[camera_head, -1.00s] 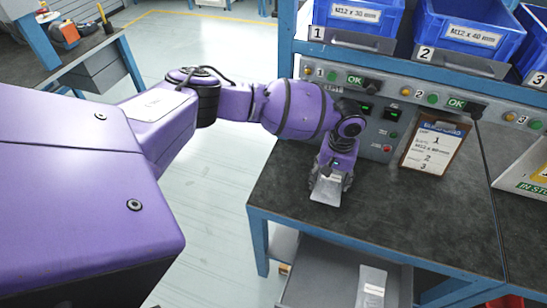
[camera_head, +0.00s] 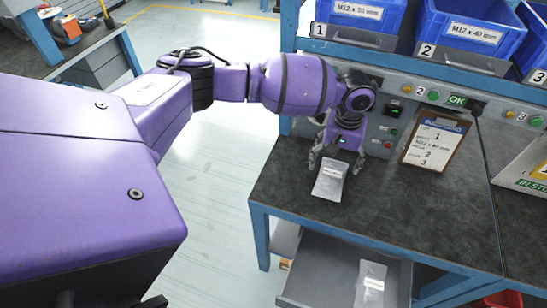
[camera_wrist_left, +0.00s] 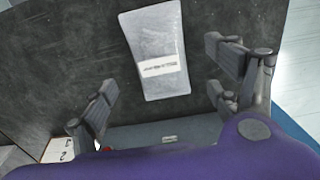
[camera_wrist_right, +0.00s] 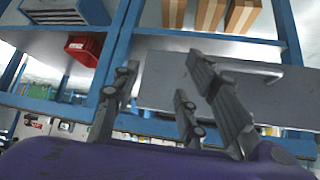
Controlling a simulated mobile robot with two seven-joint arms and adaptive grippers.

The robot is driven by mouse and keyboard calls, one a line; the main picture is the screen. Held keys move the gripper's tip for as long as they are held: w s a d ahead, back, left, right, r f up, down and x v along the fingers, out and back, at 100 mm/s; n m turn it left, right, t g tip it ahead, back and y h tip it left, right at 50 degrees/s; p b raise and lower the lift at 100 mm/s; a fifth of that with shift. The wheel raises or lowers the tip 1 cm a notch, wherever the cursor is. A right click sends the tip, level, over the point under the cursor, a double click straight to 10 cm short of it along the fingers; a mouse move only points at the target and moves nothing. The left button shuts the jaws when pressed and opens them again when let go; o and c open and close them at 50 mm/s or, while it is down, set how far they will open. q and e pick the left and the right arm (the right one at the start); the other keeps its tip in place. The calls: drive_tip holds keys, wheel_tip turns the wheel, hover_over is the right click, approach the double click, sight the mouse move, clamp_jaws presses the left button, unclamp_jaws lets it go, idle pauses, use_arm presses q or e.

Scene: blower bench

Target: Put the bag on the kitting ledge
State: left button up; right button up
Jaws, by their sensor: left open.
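A silvery bag (camera_head: 330,181) with a white label lies on the dark bench top (camera_head: 300,215), near its left end. It also lies flat on the dark surface in the left wrist view (camera_wrist_left: 155,40). My left gripper (camera_head: 335,160) is open behind the bag, its fingers spread and apart from it; the open fingers (camera_wrist_left: 160,68) also show in the left wrist view. No part is marked as the kitting ledge.
A second bag (camera_head: 371,283) lies in the open grey drawer (camera_head: 325,268) under the bench. A clipboard (camera_head: 432,142) leans by the button panel. Blue bins (camera_head: 474,28) stand above. A red bin (camera_wrist_right: 84,48) shows in the right wrist view.

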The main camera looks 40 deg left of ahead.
sight(332, 173)
use_arm(q)
wheel_tip(332, 173, up, 6)
drive_tip(key=shift+f, duration=0.2)
idle(0.5)
